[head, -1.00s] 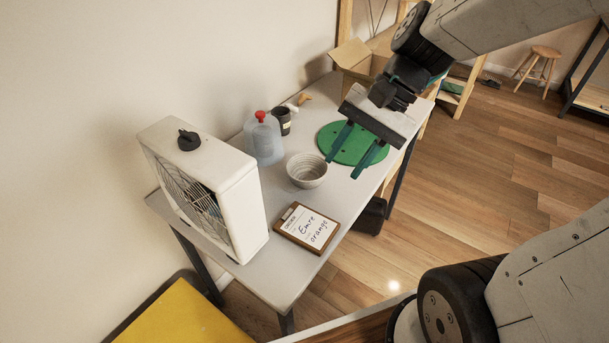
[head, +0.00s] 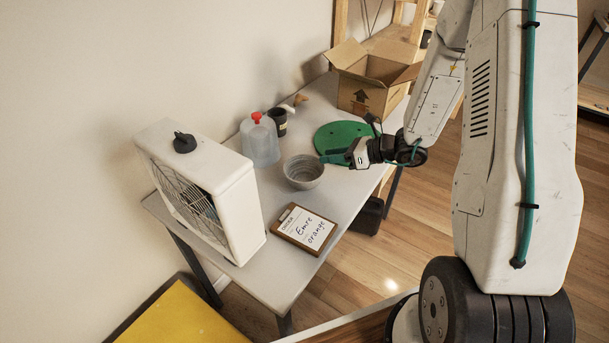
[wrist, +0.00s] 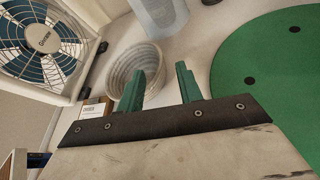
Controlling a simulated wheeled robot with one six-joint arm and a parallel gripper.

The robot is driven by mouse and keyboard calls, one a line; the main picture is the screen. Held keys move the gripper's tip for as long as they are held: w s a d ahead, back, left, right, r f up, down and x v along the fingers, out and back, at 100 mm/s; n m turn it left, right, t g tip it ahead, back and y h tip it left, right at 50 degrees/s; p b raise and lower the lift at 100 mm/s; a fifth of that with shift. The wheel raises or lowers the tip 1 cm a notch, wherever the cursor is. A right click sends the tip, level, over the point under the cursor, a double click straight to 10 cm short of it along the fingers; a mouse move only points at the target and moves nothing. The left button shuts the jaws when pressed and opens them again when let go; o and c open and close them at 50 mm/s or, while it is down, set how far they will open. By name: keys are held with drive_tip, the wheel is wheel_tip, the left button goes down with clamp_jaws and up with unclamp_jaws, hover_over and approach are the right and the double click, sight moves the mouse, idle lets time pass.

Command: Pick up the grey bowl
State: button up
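The grey bowl (head: 303,173) stands upright on the white table, ribbed and empty as far as I can see. It also shows in the wrist view (wrist: 122,68), partly hidden behind one finger. My gripper (head: 324,159) is level and points left in the head view, with its green fingertips close to the bowl's right rim. In the wrist view my gripper (wrist: 160,70) has its two fingers apart with nothing between them. The bowl lies ahead and toward the left finger. I cannot tell whether a fingertip touches the rim.
A green disc (head: 338,133) lies behind the bowl. A clear jug (head: 261,145) with a red cap and a dark cup (head: 278,122) stand behind left. A white fan (head: 205,195) is left, a clipboard (head: 304,229) in front, an open cardboard box (head: 365,92) at the far end.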

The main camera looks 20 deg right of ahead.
sight(316, 157)
drive_tip(key=x, duration=0.6)
drive_tip(key=shift+a, duration=0.1)
clamp_jaws()
